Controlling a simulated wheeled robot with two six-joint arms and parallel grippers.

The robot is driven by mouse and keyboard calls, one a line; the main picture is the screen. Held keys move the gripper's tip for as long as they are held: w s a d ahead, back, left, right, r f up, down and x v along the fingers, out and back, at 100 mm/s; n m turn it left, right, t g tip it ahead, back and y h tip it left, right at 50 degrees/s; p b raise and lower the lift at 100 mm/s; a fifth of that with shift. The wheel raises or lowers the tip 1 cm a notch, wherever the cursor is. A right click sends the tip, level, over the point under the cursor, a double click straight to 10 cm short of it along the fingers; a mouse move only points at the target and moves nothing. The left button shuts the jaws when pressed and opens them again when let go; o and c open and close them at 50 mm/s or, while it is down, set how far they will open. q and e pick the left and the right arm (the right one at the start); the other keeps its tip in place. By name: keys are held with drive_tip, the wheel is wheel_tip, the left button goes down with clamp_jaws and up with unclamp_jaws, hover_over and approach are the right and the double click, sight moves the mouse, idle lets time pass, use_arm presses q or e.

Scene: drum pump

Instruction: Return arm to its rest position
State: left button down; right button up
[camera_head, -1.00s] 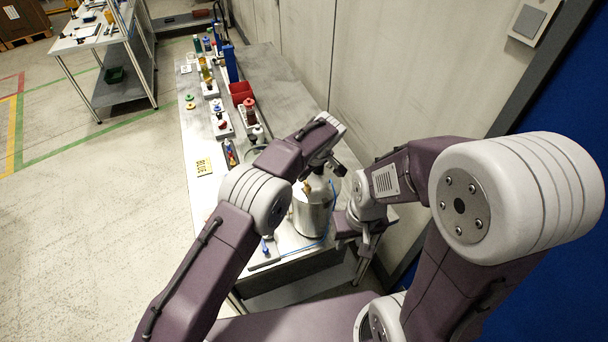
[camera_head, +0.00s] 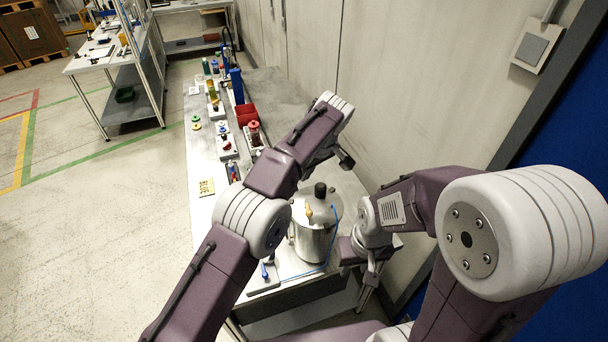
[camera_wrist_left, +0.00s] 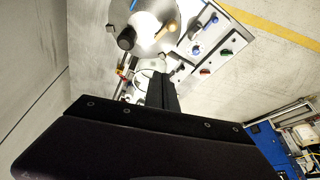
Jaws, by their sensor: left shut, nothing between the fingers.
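My left arm (camera_head: 290,165) reaches in from the left and bends over the bench beside a silver metal pump vessel (camera_head: 313,238). Its gripper is mostly hidden behind the arm in the head view. In the left wrist view my left gripper (camera_wrist_left: 162,78) is shut and empty, with the vessel (camera_wrist_left: 146,20) and its black knob beyond the fingertips. My right gripper (camera_head: 368,285) hangs low to the right of the vessel, near the bench's end. Its fingers are too small and dark to read.
The grey bench (camera_head: 212,225) carries a red bin (camera_head: 246,114), small fixtures, a yellow label plate (camera_head: 206,187) and a small panel with a blue lever (camera_head: 264,275). A blue hose lies by the vessel. The wall (camera_head: 420,90) stands close on the right.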

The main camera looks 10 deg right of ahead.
drive_tip(key=shift+s, duration=0.1)
